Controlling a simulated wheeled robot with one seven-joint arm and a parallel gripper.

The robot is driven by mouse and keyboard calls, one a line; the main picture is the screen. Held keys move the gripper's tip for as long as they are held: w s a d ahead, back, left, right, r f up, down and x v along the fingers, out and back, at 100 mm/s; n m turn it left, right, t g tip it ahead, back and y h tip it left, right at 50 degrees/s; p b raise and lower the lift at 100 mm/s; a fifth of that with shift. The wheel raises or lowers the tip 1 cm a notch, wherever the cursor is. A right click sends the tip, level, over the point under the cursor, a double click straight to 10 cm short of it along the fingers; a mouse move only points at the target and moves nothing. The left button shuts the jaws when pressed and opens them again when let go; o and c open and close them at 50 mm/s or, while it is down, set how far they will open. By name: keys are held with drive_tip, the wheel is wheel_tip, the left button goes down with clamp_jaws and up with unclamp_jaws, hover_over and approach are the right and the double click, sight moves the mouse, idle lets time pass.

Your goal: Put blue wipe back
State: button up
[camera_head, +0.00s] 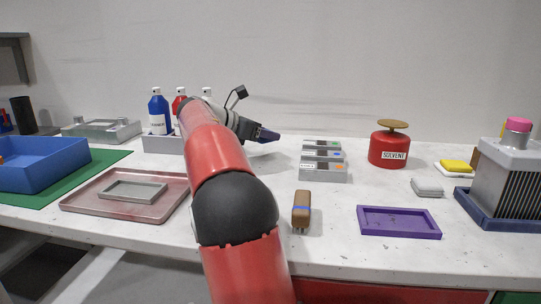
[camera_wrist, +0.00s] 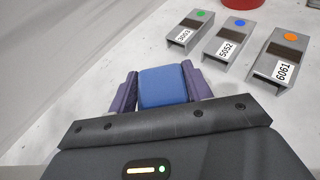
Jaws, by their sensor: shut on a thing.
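The blue wipe (camera_wrist: 163,87) is a folded pad between the two purple-grey fingers of my gripper (camera_wrist: 160,80) in the wrist view. My gripper is shut on it, with a finger along each side. In the head view my gripper (camera_head: 266,135) is over the back middle of the bench, left of the grey labelled blocks. The wipe cannot be made out clearly there. A grey folded pad (camera_head: 427,187) lies at the right, and a yellow pad (camera_head: 456,166) lies on a white one behind it.
Grey labelled blocks (camera_head: 323,171) stand right of my gripper. A red solvent can (camera_head: 389,150), purple tray (camera_head: 398,234), brown brush (camera_head: 301,207) and grey finned unit (camera_head: 508,175) are farther right or nearer. Bottles in a grey rack (camera_head: 158,143) stand left, near a blue bin (camera_head: 45,178).

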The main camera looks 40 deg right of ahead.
sight(264, 157)
drive_tip(key=shift+w+f+b, duration=0.2)
drive_tip(key=shift+f+b, duration=0.1)
drive_tip(key=shift+f, duration=0.45)
wheel_tip(264, 157, down, 4)
drive_tip(key=b, duration=0.3)
drive_tip(key=shift+r, duration=0.25)
drive_tip(key=shift+s+r, duration=0.1)
drive_tip(key=shift+r, duration=0.05)
drive_tip(key=o, duration=0.9)
drive_tip(key=shift+o, duration=0.2)
